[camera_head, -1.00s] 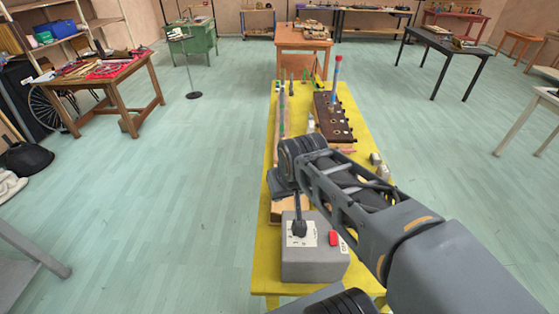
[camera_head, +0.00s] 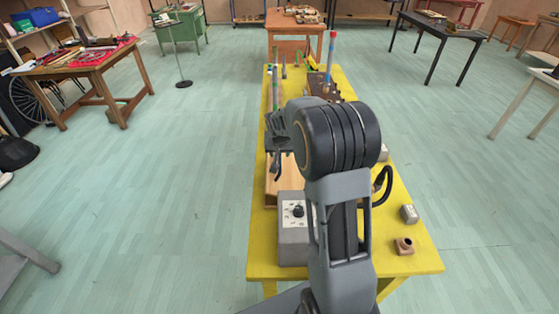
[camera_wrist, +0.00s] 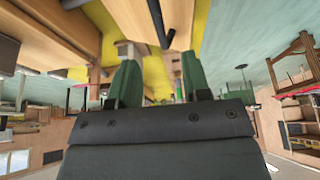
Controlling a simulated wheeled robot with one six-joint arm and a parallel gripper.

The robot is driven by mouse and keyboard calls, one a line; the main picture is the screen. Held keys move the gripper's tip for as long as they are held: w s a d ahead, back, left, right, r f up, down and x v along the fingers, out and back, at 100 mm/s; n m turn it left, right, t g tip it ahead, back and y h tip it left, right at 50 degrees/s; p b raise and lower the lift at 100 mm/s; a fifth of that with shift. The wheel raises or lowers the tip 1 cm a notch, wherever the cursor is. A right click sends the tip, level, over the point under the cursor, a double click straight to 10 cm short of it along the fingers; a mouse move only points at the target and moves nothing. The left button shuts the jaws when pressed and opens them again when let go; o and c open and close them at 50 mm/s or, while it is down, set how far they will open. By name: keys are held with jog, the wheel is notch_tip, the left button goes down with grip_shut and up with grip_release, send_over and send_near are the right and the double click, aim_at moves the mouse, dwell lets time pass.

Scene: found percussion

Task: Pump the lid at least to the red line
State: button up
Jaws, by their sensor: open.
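I cannot pick out a lid or a red line for certain. In the head view a tall tube (camera_head: 330,55), blue below and red at the top, stands upright at the dark brown block with holes (camera_head: 324,84). My gripper (camera_wrist: 160,82) has two green fingers, spread apart with nothing visible between them. In the head view its end of the arm is over the left side of the yellow table (camera_head: 262,255), above a long wooden piece (camera_head: 285,183). My arm hides the middle of the table and part of the brown block.
A grey box with a black knob (camera_head: 292,245) stands at the near left of the table. A small grey block (camera_head: 409,214) and a brown piece with a hole (camera_head: 403,246) are at the right. The floor beside the table is clear.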

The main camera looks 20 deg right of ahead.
aim_at(279, 162)
jog(key=p+x, duration=0.1)
jog(key=x, duration=0.8)
jog(key=shift+w+f, duration=0.15)
jog(key=shift+f, duration=0.2)
grip_shut()
jog(key=shift+w+a+f+b, duration=0.2)
jog(key=shift+a+f+b, duration=0.4)
jog(key=shift+b, duration=0.4)
jog(key=shift+w+a+f+b, duration=0.2)
jog(key=shift+a+f+b, duration=0.25)
jog(key=shift+f+b, duration=0.4)
